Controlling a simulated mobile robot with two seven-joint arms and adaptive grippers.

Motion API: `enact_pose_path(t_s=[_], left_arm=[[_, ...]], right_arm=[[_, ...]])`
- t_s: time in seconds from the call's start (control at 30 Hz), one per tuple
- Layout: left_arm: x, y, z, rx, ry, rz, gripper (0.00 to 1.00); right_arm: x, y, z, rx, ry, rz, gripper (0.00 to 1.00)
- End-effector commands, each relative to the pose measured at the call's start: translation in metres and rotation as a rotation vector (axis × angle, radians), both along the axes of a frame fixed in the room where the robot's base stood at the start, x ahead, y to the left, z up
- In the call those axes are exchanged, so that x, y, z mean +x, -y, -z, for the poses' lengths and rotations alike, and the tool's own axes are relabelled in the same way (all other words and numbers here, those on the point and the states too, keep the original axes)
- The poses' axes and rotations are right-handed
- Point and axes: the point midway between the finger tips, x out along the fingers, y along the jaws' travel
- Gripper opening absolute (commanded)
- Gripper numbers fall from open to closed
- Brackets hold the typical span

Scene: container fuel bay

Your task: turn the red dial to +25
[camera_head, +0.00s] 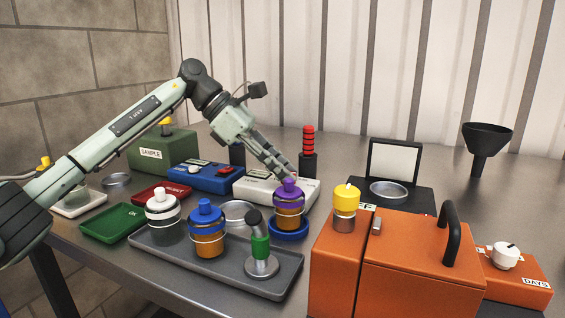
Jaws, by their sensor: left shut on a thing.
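My left gripper (284,174) reaches down from the left, to the right of that box. Its fingers are shut at the purple top of a jar (289,190) with amber contents. The jar is upright, at or in a blue ring (289,234); I cannot tell whether it is lifted. The fingers partly hide the white box (262,187) behind. My right gripper is not in view.
A grey tray (190,272) holds a white-topped jar (163,205), a blue-topped jar (207,220) and a green-banded stand (260,247). An orange case (415,262) with a black handle fills the right front. A red ribbed post (308,140) stands behind the gripper.

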Motion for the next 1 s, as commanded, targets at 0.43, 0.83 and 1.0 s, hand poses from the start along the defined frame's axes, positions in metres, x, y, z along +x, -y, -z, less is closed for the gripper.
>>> enact_pose_path(t_s=[0.43, 0.83, 1.0], left_arm=[[0.0004, -0.0003, -0.0002, 0.000, 0.001, 0.004, 0.30], [0.0002, -0.0004, -0.0003, 0.001, 0.001, 0.004, 0.46], [0.0015, -0.0095, -0.0098, 0.001, 0.002, 0.002, 0.46]], right_arm=[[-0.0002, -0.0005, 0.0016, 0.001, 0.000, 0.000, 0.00], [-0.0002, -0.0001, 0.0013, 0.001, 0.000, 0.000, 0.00], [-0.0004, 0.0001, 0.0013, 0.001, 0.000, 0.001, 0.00]])
